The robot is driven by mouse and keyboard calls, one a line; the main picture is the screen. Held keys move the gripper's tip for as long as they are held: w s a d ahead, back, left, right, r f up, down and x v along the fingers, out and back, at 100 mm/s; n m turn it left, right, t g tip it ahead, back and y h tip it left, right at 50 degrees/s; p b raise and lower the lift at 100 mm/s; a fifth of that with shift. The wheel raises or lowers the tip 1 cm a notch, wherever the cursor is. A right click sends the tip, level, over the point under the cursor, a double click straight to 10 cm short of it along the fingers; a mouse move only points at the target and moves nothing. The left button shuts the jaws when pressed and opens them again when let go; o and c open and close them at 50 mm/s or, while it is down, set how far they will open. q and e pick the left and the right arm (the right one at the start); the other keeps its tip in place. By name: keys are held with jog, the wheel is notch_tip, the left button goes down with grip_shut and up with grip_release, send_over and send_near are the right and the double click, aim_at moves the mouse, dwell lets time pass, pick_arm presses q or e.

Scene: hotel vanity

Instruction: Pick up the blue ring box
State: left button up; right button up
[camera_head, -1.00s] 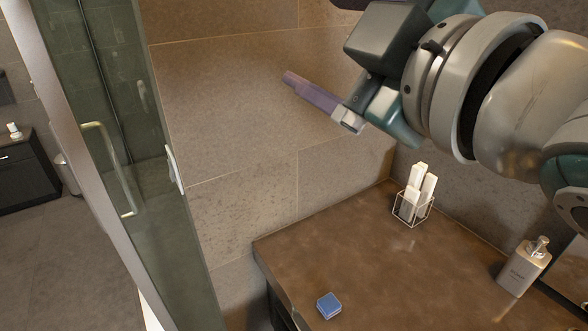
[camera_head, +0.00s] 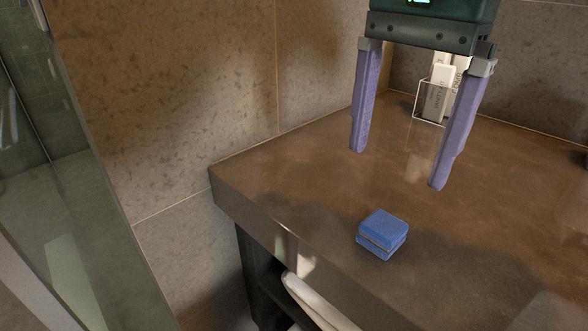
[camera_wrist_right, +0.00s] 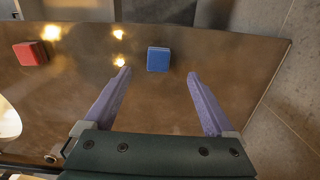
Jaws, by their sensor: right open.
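The blue ring box (camera_head: 382,234) is a small closed box with a thin band around its middle. It sits on the brown vanity top (camera_head: 300,190) near its front edge. My right gripper (camera_head: 398,170) is open and empty, its two purple fingers pointing down above the counter, behind and above the box in the head view. In the right wrist view the blue box (camera_wrist_right: 158,59) lies just beyond the open fingertips (camera_wrist_right: 158,72), between their lines and apart from them. My left gripper is not in view.
A red box (camera_wrist_right: 30,53) lies on the counter at the left of the right wrist view. A wire holder with white cartons (camera_head: 436,95) stands at the back by the wall. A glass door (camera_head: 60,180) is at the left. The counter around the blue box is clear.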

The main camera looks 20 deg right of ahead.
aim_at(385, 223)
jog(key=f, duration=0.3)
jog(key=shift+d+f, duration=0.4)
jog(key=f, duration=0.6)
jog(key=shift+w+d, duration=0.15)
jog(key=shift+w, duration=0.05)
grip_shut()
jog(key=shift+r, duration=0.1)
